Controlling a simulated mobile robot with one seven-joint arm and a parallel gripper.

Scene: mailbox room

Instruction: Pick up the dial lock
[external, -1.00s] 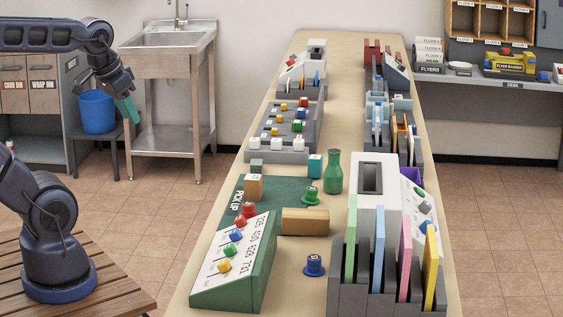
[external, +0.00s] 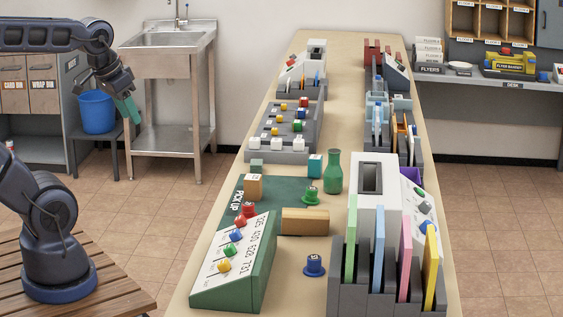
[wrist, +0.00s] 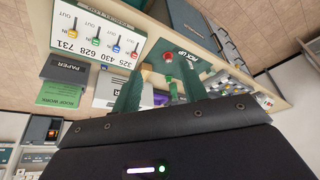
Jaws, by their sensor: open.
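I cannot make out for sure which thing is the dial lock. A small blue round piece with a white marked top (external: 314,266) stands upright at the front of the long table (external: 285,270). A similar green piece (external: 310,195) stands behind it. My gripper (external: 130,106) hangs left of the table in the external view, well apart from these pieces. In the wrist view its two green fingers (wrist: 150,92) are spread with nothing held between them.
A green sloped panel with coloured knobs (external: 235,262) lies on the table's front left; it also shows in the wrist view (wrist: 97,42). A tan block (external: 305,221), a green bottle (external: 333,172) and racks with coloured cards (external: 390,280) stand nearby. A blue bucket (external: 97,112) is behind my gripper.

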